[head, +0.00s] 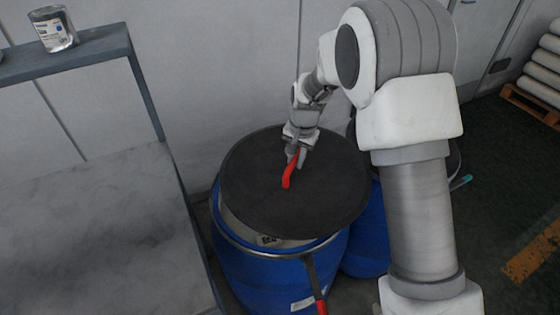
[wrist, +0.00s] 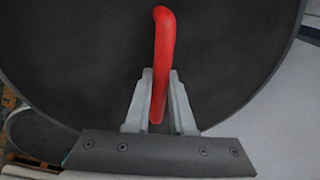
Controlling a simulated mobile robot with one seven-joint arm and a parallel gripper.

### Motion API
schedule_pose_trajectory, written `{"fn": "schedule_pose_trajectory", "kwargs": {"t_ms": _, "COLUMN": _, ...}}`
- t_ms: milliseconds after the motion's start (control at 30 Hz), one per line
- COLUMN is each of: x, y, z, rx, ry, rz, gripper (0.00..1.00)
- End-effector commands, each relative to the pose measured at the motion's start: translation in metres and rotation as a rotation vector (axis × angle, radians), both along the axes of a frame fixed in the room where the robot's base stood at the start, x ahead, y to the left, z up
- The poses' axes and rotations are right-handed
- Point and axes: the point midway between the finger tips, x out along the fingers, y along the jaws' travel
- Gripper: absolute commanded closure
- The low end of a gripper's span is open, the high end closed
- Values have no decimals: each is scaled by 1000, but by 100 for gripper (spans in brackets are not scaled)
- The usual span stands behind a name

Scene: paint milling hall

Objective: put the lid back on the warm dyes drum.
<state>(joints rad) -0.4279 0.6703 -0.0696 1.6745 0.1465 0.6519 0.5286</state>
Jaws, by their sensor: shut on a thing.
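My gripper (head: 294,160) is shut on the red handle (head: 287,176) of a wide, round black lid (head: 330,180). In the wrist view the two fingers (wrist: 158,98) close on either side of the red handle (wrist: 164,45), with the black lid (wrist: 90,60) behind it. The lid is over a blue drum (head: 265,285) and covers most of its top. A pale band and the rim of the drum show below the lid's near left edge. Dark lettering on the band is partly hidden, so I cannot read the drum's name. I cannot tell whether the lid touches the rim.
A second blue drum (head: 368,235) stands close behind on the right, partly hidden by my arm. A dark lever with a red end (head: 321,306) hangs at the near drum's front. A grey bench (head: 90,220) and a shelf (head: 80,58) with a tin (head: 53,29) are left.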

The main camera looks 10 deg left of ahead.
Motion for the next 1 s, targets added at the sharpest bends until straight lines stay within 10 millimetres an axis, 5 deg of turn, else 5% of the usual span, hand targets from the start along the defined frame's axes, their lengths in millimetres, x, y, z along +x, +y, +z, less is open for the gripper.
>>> {"fn": "schedule_pose_trajectory", "kwargs": {"t_ms": 100, "x": 3, "y": 27, "z": -7, "rx": 6, "ry": -5, "rz": -27, "gripper": 100}}
{"fn": "schedule_pose_trajectory", "kwargs": {"t_ms": 267, "x": 3, "y": 43, "z": -12, "rx": 11, "ry": -8, "rz": -50, "gripper": 100}}
{"fn": "schedule_pose_trajectory", "kwargs": {"t_ms": 1000, "x": 3, "y": 45, "z": -63, "rx": 13, "ry": -7, "rz": -55, "gripper": 100}}
